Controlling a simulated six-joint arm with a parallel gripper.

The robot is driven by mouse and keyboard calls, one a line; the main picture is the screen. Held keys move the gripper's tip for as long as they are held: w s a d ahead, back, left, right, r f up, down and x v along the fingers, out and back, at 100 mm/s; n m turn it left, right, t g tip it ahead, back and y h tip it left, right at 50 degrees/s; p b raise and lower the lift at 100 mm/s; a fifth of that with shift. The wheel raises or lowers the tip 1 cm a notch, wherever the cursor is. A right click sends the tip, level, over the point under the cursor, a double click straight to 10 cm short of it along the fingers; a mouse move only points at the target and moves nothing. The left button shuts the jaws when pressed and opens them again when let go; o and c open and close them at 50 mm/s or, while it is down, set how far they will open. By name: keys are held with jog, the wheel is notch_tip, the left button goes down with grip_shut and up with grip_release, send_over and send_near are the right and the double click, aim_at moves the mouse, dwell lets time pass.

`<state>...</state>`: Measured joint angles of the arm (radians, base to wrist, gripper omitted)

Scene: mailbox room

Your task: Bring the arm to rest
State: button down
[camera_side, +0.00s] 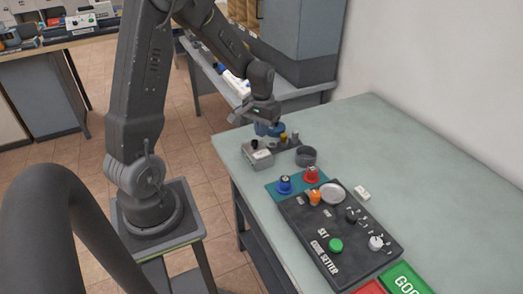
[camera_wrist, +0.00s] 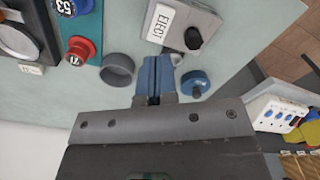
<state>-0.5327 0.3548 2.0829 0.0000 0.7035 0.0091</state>
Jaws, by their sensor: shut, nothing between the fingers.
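My gripper (camera_side: 268,128) hangs over the far left corner of the pale green table (camera_side: 400,144), with its fingers pointing down. In the wrist view the two blue fingers of my gripper (camera_wrist: 153,98) are pressed together with nothing between them. A grey box marked EJECT (camera_wrist: 178,25) is just beyond the fingertips; it also shows in the side view (camera_side: 259,158). A dark round cup (camera_wrist: 117,69) is left of the fingers, and a blue round piece (camera_wrist: 195,82) is right of them. Whether the fingertips touch anything is unclear.
A black panel marked CUBE SETTER (camera_side: 340,240) has several knobs. A blue knob piece (camera_side: 284,184) and a red one (camera_side: 311,174) stand on a teal mat. A green GOOD tray (camera_side: 405,279) is at the front. The table's right side is clear. A grey cabinet (camera_side: 300,35) stands behind.

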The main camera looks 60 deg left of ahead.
jog(key=shift+r, duration=0.1)
jog(key=s+d+r+m+t, duration=0.3)
jog(key=s+d+r, duration=0.1)
jog(key=d+r, duration=0.75)
jog(key=s+d+r+m+t, duration=0.2)
jog(key=s+d+r, duration=0.4)
jog(key=s, duration=0.3)
jog(key=shift+s+d+m+t, duration=0.35)
jog(key=shift+d+m, duration=0.15)
jog(key=shift+d, duration=0.4)
jog(key=shift+r, duration=0.1)
